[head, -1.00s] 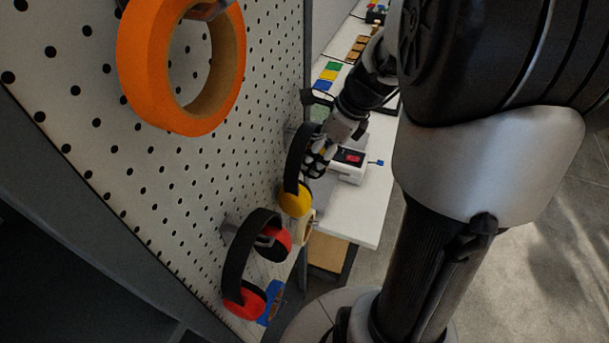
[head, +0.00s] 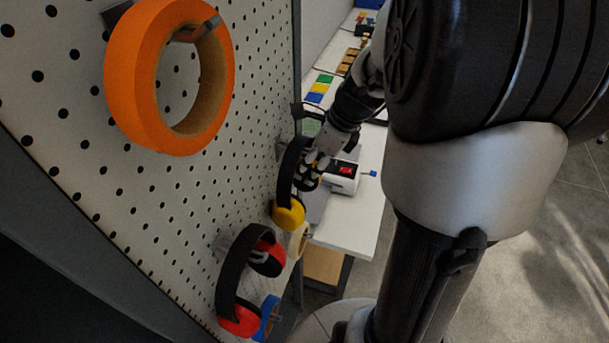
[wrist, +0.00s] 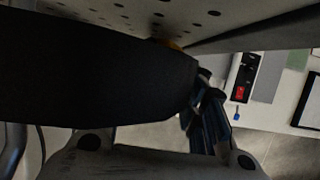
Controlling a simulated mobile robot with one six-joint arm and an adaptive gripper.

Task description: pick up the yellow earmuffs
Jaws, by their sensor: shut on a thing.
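The yellow earmuffs (head: 288,214) have a black headband and a yellow cup, and are at the pegboard in the head view. My gripper (head: 307,176) is at the headband from the right and is shut on it. In the wrist view the black headband (wrist: 100,70) fills the left side, close to the camera, and hides much of the gripper. A small piece of yellow (wrist: 172,44) shows behind it. I cannot tell whether the earmuffs still touch their hook.
Red earmuffs (head: 240,318) hang lower on the pegboard (head: 190,215). Orange tape (head: 125,75) hangs higher, in front. Blue tape (head: 268,318) and pale tape (head: 299,240) are nearby. A white table (head: 350,235) with a white and black device (head: 343,178) stands behind.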

